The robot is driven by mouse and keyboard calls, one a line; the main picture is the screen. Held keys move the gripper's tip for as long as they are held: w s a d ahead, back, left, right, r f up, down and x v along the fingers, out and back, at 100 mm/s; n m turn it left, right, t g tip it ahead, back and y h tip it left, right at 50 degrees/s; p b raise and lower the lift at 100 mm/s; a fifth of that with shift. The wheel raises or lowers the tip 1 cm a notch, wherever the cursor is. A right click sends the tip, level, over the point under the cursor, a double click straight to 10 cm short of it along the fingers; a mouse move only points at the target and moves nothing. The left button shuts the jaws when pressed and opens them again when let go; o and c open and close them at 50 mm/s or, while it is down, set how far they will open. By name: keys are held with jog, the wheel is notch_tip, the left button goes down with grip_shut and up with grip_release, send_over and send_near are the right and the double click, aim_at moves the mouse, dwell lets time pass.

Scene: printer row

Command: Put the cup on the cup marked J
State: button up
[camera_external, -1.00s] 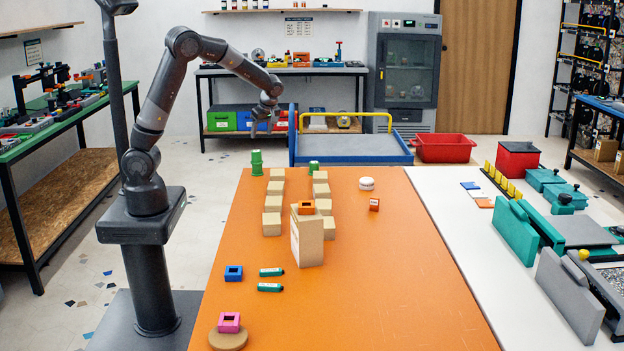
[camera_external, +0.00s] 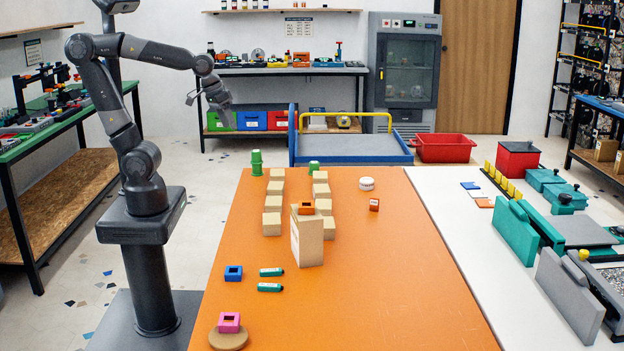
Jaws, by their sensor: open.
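A tall green piece (camera_external: 257,162), which looks like a stacked or ridged cup, stands upright at the far left corner of the orange table (camera_external: 400,270). A shorter green piece (camera_external: 314,168), cup-like, stands to its right behind a row of tan blocks. No letter J can be read on either one. My gripper (camera_external: 208,108) is open and empty, in the air left of and above the table's far end, apart from both green pieces.
Two rows of tan blocks (camera_external: 272,223) and a tall tan box (camera_external: 308,242) stand mid-table. An orange block (camera_external: 306,208), white round piece (camera_external: 366,184), blue block (camera_external: 233,273) and pink block (camera_external: 229,322) are also there. The table's right side is mostly clear.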

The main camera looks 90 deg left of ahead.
jog(key=s+d+m+t, duration=0.1)
jog(key=s+d+m, duration=0.5)
jog(key=shift+r+t, duration=0.15)
jog(key=shift+t, duration=0.15)
dwell(0.9)
